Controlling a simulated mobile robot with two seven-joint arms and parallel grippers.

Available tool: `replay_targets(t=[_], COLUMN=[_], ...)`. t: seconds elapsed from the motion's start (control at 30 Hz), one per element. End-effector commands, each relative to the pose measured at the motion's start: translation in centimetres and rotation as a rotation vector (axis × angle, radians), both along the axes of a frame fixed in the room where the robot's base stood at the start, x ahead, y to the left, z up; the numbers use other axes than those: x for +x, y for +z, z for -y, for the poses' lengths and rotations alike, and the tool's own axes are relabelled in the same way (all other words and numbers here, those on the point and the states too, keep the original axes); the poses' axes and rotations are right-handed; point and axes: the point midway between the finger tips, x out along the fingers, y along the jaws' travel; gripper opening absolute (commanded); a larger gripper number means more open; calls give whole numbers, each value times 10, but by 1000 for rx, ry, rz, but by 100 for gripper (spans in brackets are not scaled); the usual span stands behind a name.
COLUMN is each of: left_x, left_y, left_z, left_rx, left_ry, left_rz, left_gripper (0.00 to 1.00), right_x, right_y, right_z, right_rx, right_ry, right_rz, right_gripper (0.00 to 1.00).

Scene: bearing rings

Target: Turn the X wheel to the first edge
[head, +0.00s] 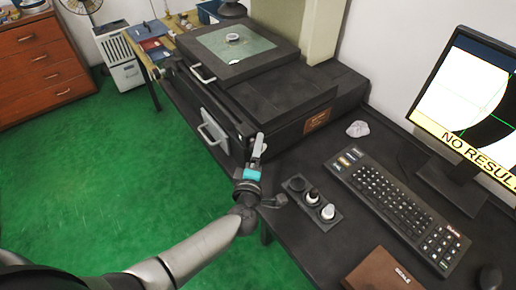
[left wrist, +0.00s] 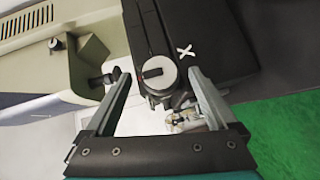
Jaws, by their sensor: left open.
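The X wheel (left wrist: 157,74) is a round grey knob with a dark rim and a short red mark on its face. A white X (left wrist: 185,51) is on the black housing beside it. In the left wrist view my left gripper (left wrist: 158,84) is open, with a fingertip on either side of the wheel; I cannot tell whether they touch it. In the head view my left gripper (head: 258,148) is at the front right corner of the measuring machine (head: 275,97), and the wheel is hidden. The monitor (head: 475,90) shows a white and black area with green crosshair lines and "NO RESULT".
A small panel with several round controls (head: 312,203) lies right of my gripper. A keyboard (head: 400,208), a grey mouse-like lump (head: 358,129) and a brown box (head: 382,272) are on the dark desk. The green floor (head: 100,180) is open at left.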

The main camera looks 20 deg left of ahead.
Motion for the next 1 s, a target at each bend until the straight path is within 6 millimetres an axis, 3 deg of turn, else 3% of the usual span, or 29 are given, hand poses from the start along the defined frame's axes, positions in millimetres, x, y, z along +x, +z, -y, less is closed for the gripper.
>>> replay_targets(t=[0.2, 0.57, 1.0], left_x=[18, 21, 21], left_y=[-3, -3, -3], left_z=[-2, -2, -2], left_rx=[0, -1, -1], left_ry=[-2, -2, -1], left_rz=[0, -1, 0], left_gripper=[91, 91, 43], right_x=[1, 1, 1], right_y=[-6, -6, -6], right_z=[2, 2, 2], right_rx=[-2, -3, -2], right_ry=[-3, -3, -2], right_rz=[0, 1, 0], right_gripper=[50, 50, 50])
